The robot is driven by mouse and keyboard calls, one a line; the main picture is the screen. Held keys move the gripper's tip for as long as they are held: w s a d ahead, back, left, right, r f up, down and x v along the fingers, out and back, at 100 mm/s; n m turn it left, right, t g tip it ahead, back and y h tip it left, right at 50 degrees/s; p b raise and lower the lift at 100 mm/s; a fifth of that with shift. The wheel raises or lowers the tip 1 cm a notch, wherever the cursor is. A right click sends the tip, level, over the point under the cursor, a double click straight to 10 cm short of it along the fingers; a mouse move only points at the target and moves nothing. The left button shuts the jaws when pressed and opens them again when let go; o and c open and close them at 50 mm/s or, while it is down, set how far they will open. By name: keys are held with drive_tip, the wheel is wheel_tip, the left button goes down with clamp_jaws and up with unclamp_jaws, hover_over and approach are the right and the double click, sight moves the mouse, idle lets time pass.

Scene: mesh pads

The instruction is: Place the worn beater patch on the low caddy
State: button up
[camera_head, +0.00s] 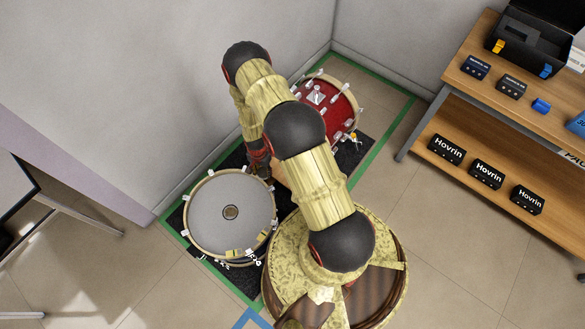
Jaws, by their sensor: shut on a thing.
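My gripper (260,168) points down beside the far right rim of the pale drum (205,232). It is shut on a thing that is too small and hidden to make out. A small round brown patch (230,212) shows in the middle of the pale drumhead, apart from my gripper. I cannot tell whether it is the worn beater patch. I cannot pick out the low caddy. A tan surface (279,174) shows just right of my gripper, mostly hidden by my arm.
A red drum (340,98) stands behind my arm on the dark mat (352,153). A wooden shelf unit (420,148) at right holds black Hovrin boxes (487,174) below and an open black case (525,45) above. Walls close off the back and left.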

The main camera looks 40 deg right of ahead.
drive_tip(key=w+d+f+b, duration=0.1)
drive_tip(key=d+f, duration=0.2)
drive_tip(key=d, duration=0.1)
drive_tip(key=w+d+f+b, duration=0.1)
drive_tip(key=d+f+b, duration=0.1)
drive_tip(key=d+f, duration=0.1)
drive_tip(key=w+d+f+b, duration=0.2)
drive_tip(key=d+f, duration=0.1)
drive_tip(key=d, duration=0.1)
drive_tip(key=shift+d, duration=0.4)
drive_tip(key=shift+d+f, duration=0.2)
drive_tip(key=shift+d+f+b, duration=0.15)
drive_tip(key=shift+f+b, duration=0.85)
drive_tip(key=shift+f, duration=0.65)
drive_tip(key=shift+f, duration=0.1)
drive_tip(key=o, duration=0.5)
drive_tip(key=shift+f, duration=0.1)
drive_tip(key=o, duration=0.5)
drive_tip(key=shift+r, duration=0.2)
